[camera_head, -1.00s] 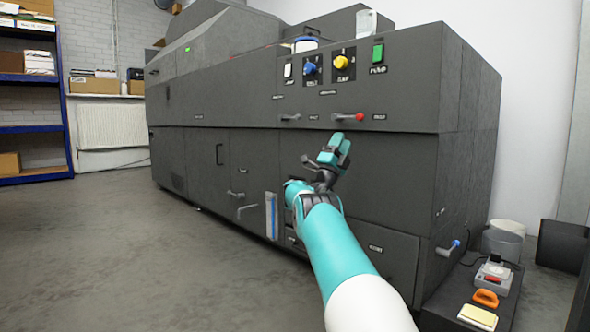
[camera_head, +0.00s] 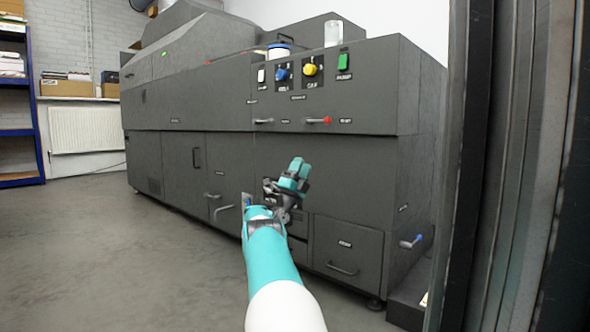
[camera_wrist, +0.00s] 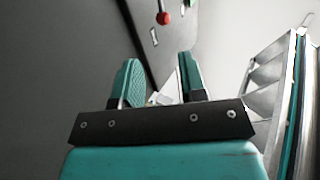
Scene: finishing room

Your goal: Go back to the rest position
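My gripper (camera_head: 296,174) is at the end of my teal and white arm, in front of the dark grey machine (camera_head: 350,170). In the wrist view its two teal fingers (camera_wrist: 158,82) stand apart with a gap between them, and nothing is held. The red-tipped lever (camera_head: 326,121) is on the machine's front, above and right of the gripper in the head view. It also shows at the top of the wrist view (camera_wrist: 163,17), beyond the fingers.
A dark upright frame (camera_head: 500,170) fills the right side of the head view, close by. A blue-handled valve (camera_head: 412,242) sticks out at the machine's lower right end. A drawer (camera_head: 347,255) is low on its front. Open floor (camera_head: 130,260) lies to the left.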

